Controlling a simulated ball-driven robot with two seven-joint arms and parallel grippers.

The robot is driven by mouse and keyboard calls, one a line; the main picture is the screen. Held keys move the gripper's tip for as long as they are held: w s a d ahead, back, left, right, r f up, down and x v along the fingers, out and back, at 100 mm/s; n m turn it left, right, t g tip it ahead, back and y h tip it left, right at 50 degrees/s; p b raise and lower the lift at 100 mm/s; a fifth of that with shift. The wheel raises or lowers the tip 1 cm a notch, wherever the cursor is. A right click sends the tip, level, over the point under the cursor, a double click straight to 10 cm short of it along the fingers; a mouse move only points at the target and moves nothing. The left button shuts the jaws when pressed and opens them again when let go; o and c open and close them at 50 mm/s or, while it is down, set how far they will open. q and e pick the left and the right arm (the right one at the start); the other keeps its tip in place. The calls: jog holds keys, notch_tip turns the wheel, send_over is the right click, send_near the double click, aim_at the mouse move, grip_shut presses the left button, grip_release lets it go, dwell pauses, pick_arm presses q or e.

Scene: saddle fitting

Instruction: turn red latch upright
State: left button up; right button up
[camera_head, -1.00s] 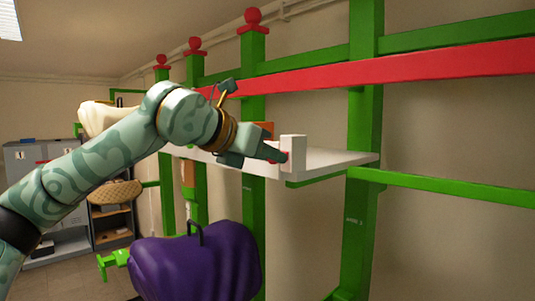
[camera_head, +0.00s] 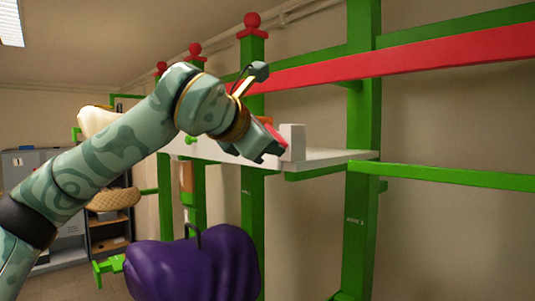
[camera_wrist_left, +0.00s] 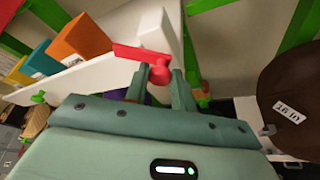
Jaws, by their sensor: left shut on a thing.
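The red latch (camera_head: 275,135) is at the white end block (camera_head: 292,142) of the white shelf, slanted in the head view and partly covered by my gripper. In the left wrist view the red latch (camera_wrist_left: 140,54) has a flat bar reaching left from a round knob. My left gripper (camera_head: 274,153) is shut on the latch; in the left wrist view its fingers (camera_wrist_left: 161,80) stand on both sides of the knob. My right gripper is in neither view.
The white shelf (camera_head: 325,155) hangs on green posts (camera_head: 362,100), under a red rail (camera_head: 400,63). A purple saddle (camera_head: 200,265) sits below my arm. Orange (camera_wrist_left: 78,38) and blue (camera_wrist_left: 42,60) boxes stand on the shelf. A brown labelled thing (camera_wrist_left: 285,85) is at the right.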

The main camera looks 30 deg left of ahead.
pick_arm(q)
jog(key=shift+d+f+m+t+y+b, duration=0.1)
jog(key=shift+m+t+y+b, duration=0.4)
jog(key=shift+m+b, duration=1)
jog(key=shift+d+f+m+t+y+b, duration=0.2)
jog(key=shift+m+t+b, duration=0.5)
jog(key=shift+m+b, duration=0.8)
jog(key=shift+a+f+m+t+y+b, duration=0.1)
jog(key=shift+m+t+y+b, duration=0.4)
jog(key=shift+m+b, duration=0.95)
jog(key=shift+b, duration=0.3)
jog(key=o, duration=1)
jog(key=shift+s, duration=0.15)
jog(key=s+b, duration=0.1)
jog(key=s, duration=0.4)
jog(key=s+b, duration=0.1)
jog(key=s, duration=0.4)
jog(key=s+d+b, duration=0.1)
jog(key=s, duration=0.5)
jog(key=shift+s, duration=0.1)
